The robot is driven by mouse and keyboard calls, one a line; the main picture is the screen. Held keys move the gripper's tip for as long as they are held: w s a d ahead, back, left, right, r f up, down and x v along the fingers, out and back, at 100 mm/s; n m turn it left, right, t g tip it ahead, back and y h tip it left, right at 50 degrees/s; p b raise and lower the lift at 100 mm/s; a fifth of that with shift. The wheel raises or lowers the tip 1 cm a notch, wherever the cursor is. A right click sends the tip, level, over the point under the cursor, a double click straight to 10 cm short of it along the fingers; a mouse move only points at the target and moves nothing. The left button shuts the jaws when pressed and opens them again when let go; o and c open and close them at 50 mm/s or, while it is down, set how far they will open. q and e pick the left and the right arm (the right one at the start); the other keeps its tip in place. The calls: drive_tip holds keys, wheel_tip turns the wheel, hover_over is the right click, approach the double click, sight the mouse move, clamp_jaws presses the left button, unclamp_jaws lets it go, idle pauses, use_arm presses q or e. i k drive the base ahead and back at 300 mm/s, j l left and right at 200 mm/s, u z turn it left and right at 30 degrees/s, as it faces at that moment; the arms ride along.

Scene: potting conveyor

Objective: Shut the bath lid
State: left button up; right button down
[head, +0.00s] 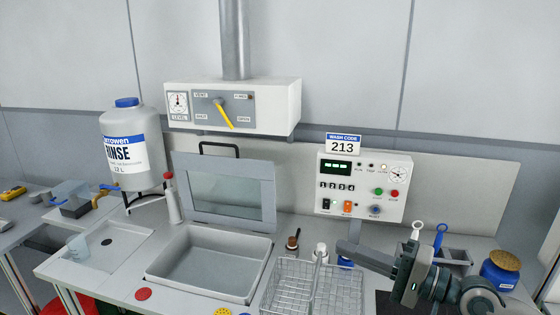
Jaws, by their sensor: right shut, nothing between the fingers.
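The bath lid (265,195) is a grey framed panel with a pale window and a black handle on its top edge. It stands open, leaning back a little, behind the bath (155,272). The bath is an open, shallow grey rectangular basin that looks empty. My right gripper (345,250) comes in from the right, shut and empty, with its fingers pointing left. It appears above the back right of the wire basket, below the control box and well right of the lid. It touches neither lid nor handle. My left gripper is not in view.
A wire basket (290,278) stands right of the bath, with small bottles (321,252) behind it. A red-topped white bottle (172,203) stands close to the lid's left edge. The control box (362,190) is at the right. A vent unit (265,107) hangs above the lid.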

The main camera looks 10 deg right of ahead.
sight(264, 170)
drive_tip(key=i, duration=1.05)
